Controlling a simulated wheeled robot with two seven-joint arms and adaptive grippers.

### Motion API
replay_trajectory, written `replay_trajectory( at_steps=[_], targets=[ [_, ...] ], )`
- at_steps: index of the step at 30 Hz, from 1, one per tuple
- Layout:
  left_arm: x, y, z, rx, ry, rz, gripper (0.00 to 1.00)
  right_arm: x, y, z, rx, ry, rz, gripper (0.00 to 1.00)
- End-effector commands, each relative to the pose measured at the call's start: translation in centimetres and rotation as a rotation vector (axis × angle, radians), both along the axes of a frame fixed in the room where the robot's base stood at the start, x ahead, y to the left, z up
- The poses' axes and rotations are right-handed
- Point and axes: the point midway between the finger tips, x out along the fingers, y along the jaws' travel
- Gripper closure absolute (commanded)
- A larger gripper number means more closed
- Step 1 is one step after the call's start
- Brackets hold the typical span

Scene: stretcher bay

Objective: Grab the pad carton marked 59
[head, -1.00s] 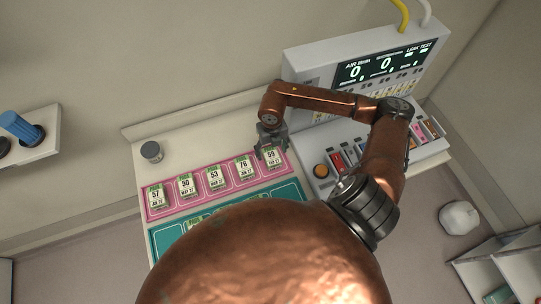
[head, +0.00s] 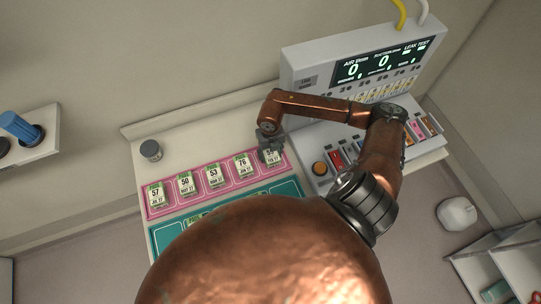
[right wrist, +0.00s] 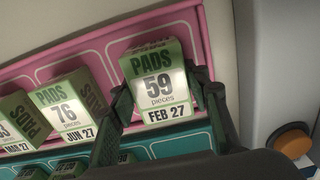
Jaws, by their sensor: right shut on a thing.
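The pad carton marked 59 (right wrist: 158,86) is white and green, reads PADS 59 pieces FEB 27, and sits in the rightmost compartment of the pink tray (right wrist: 212,22). In the head view this carton (head: 272,157) is partly covered by my right gripper (head: 270,145). In the right wrist view the fingers of my right gripper (right wrist: 163,100) are on either side of the carton, shut on it. The carton appears still at tray level. My left gripper does not show.
Pad cartons marked 76 (head: 243,167), 53 (head: 214,176), 50 and 57 stand in a row to the left. A teal tray (head: 164,238) lies in front. A grey machine with an orange button (head: 319,168) stands close on the right.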

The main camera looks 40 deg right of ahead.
Motion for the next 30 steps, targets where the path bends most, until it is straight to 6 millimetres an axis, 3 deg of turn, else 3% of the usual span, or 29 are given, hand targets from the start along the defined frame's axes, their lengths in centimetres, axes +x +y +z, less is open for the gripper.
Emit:
replay_trajectory(
  at_steps=[11, 22, 28, 30],
  targets=[
    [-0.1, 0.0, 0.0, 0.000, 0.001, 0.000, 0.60, 0.1, 0.0, 0.0, 0.000, -0.001, 0.000, 0.87],
    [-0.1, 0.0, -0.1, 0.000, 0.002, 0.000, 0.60, 0.1, 0.0, 0.7, 0.000, -0.003, 0.000, 0.87],
    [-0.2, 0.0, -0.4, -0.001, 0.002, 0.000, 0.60, 0.1, 0.0, 3.2, 0.000, -0.004, 0.001, 0.87],
    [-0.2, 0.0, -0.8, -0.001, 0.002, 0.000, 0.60, 0.4, 1.2, 4.2, 0.003, -0.006, 0.004, 0.87]
  ],
)
